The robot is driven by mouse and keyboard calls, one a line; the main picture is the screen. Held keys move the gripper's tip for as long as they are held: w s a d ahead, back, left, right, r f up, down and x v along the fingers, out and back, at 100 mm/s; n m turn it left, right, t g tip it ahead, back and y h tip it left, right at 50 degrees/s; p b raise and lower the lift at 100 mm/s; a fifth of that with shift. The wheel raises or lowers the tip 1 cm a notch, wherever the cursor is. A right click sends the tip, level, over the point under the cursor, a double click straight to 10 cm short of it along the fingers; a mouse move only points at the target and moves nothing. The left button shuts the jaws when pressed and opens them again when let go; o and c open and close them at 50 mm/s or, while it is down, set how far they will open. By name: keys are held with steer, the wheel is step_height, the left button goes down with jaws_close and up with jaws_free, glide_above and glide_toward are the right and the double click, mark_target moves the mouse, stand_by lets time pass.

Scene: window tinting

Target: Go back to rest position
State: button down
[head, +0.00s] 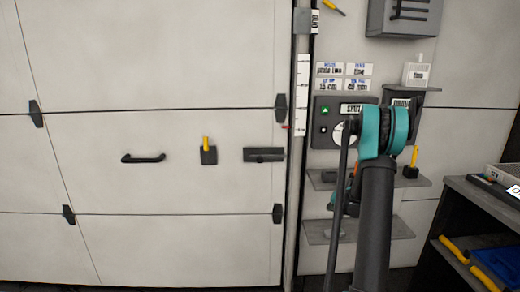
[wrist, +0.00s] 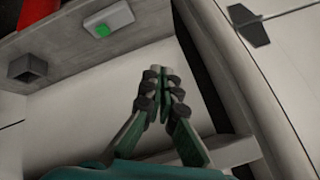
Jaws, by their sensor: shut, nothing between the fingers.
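My gripper (wrist: 160,76) shows in the wrist view with its fingertips together and nothing between them. It points toward a pale wall surface near a dark vertical gap. In the head view my arm rises at the right of centre in front of the wall panel, and its links hide part of that panel; the gripper itself cannot be made out there.
A control panel (head: 326,112) with a lit green button is on the wall, with small shelves (head: 391,229) below it. A large panelled door (head: 150,70) with a dark handle (head: 143,158) fills the left. A dark rack (head: 455,215) with yellow-handled tools stands at the right.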

steer(key=s+a+r+n+g, duration=0.1)
steer(key=s+a+r+n, duration=0.1)
steer(key=s+a+r, duration=0.6)
steer(key=s+a+r+n+g, duration=0.1)
steer(key=s+a, duration=0.3)
steer(key=s, duration=0.8)
steer(key=s+a+f+n, duration=0.1)
steer(key=s+a, duration=0.1)
steer(key=s, duration=1)
steer(key=s+a+f+n+g+h, duration=0.1)
steer(key=s, duration=1)
steer(key=shift+s+a+n, duration=0.3)
steer(key=shift+s+a, duration=0.05)
steer(key=shift+a, duration=0.05)
steer(key=shift+a, duration=0.1)
